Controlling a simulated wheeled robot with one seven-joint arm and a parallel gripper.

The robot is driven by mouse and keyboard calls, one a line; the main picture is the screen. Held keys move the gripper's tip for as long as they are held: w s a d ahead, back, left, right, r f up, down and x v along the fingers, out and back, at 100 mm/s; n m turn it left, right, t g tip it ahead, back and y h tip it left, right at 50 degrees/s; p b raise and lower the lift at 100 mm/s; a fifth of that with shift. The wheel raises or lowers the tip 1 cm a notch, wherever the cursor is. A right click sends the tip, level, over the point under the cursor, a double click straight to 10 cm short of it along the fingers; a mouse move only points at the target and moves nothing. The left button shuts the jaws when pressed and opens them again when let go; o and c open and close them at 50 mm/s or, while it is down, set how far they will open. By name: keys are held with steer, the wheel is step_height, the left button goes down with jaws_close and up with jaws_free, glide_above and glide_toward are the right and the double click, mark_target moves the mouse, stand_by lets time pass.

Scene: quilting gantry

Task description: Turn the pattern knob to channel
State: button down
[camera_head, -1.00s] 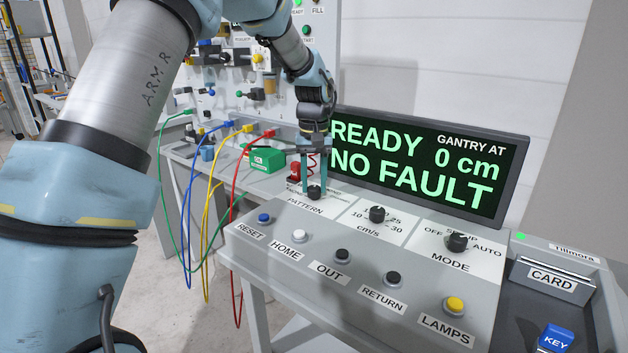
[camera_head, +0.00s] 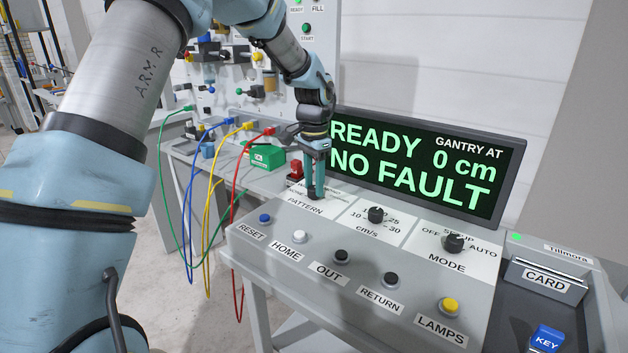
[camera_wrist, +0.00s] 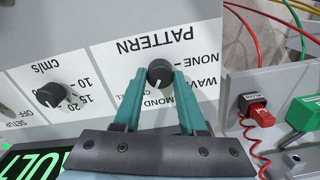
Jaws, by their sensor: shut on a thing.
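The pattern knob (camera_wrist: 160,73) is a round black knob with a white pointer mark. In the wrist view the mark faces the bottom of the picture, towards the partly covered lettering that ends in "MOND". My gripper (camera_head: 313,194) reaches down onto the knob from above. Its teal fingers (camera_wrist: 159,75) stand on either side of the knob and are shut on it. The labels "NONE" and "WAVE" show to the right of the knob, upside down; a finger covers part of the lettering. In the head view the fingers hide most of the knob.
The cm/s knob (camera_head: 375,214) and mode knob (camera_head: 454,243) sit to the right on the same panel. Several push buttons line the front. The display (camera_head: 420,165) behind reads "READY", "NO FAULT". A red plug (camera_wrist: 260,115) with a coiled cord is beside the panel.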

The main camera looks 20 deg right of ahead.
mark_target(313, 187)
steer(key=shift+m, duration=1.2)
steer(key=shift+p, duration=0.3)
steer(key=shift+c, duration=2.3)
jaws_free()
step_height(313, 187, up, 11)
steer(key=b, duration=0.2)
steer(key=shift+b, duration=0.3)
steer(key=shift+f, duration=0.1)
